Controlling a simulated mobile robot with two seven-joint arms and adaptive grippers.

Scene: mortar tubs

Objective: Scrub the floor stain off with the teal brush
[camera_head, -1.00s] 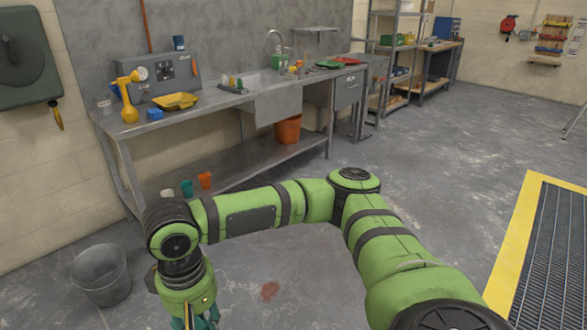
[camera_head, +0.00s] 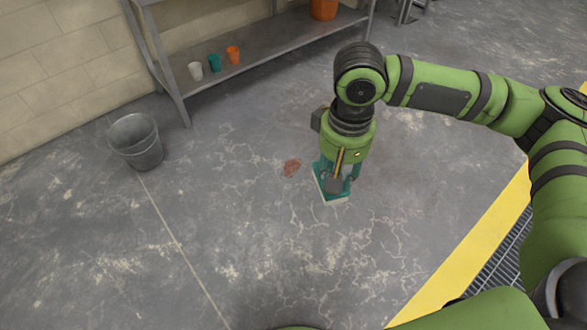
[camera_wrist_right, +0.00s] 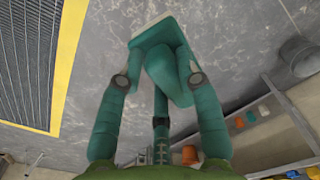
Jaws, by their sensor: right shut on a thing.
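The floor stain is a small reddish-brown patch (camera_head: 291,167) on the grey concrete. My right gripper (camera_head: 338,178) points down just right of the stain. It is shut on the teal brush (camera_head: 322,184), whose pale bristle edge shows low at the floor. I cannot tell whether the bristles touch the concrete. In the right wrist view the teal brush (camera_wrist_right: 166,55) sits between the two fingers of the gripper (camera_wrist_right: 159,80). The stain is not visible in that view. My left gripper is not in view.
A grey bucket (camera_head: 136,141) stands on the floor at left. A metal bench's lower shelf (camera_head: 275,40) holds several cups and an orange bucket (camera_head: 324,9). A yellow-edged floor grate (camera_head: 500,260) lies at right. The floor around the stain is clear.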

